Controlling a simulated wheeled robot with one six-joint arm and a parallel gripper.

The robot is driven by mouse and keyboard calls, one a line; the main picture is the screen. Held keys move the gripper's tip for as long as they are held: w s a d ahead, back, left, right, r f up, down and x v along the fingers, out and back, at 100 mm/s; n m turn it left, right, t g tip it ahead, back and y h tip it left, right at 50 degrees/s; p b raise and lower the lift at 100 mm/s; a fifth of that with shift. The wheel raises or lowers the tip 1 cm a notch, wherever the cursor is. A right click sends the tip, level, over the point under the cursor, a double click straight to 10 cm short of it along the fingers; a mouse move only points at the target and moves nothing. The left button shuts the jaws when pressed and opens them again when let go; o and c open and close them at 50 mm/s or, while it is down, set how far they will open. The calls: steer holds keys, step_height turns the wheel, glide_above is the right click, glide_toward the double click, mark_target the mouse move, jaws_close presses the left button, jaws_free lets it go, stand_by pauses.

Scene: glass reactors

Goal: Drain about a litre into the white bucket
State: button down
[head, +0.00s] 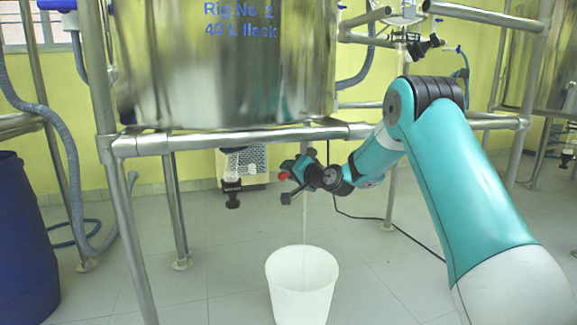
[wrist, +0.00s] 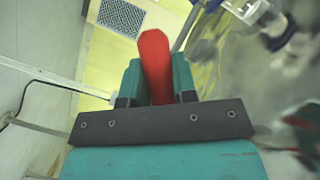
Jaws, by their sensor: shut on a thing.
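The white bucket (head: 302,296) stands upright on the floor below the vessel. My gripper (head: 289,176) is under the steel vessel (head: 225,60), shut on a red handle (head: 284,176). In the wrist view the red handle (wrist: 154,62) stands between the two fingers of my gripper (wrist: 156,85). A thin pale stream (head: 304,228) runs from beside my gripper down into the bucket. The valve outlet itself is hidden behind my gripper. The level inside the bucket cannot be made out.
A steel pipe frame (head: 230,139) surrounds the vessel. A blue drum (head: 22,240) stands at the left. A grey hose (head: 62,130) hangs at the left, and a black cable (head: 380,222) crosses the floor behind my arm. Floor around the bucket is clear.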

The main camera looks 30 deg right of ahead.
steer(key=shift+d+f+n, duration=0.2)
steer(key=shift+f+n, duration=0.05)
steer(key=shift+n, duration=0.05)
stand_by(0.4)
steer(key=c, duration=0.9)
jaws_free()
steer(key=p+v, duration=0.3)
steer(key=v, duration=1.4)
steer(key=shift+s+r, duration=0.2)
steer(key=shift+s, duration=0.05)
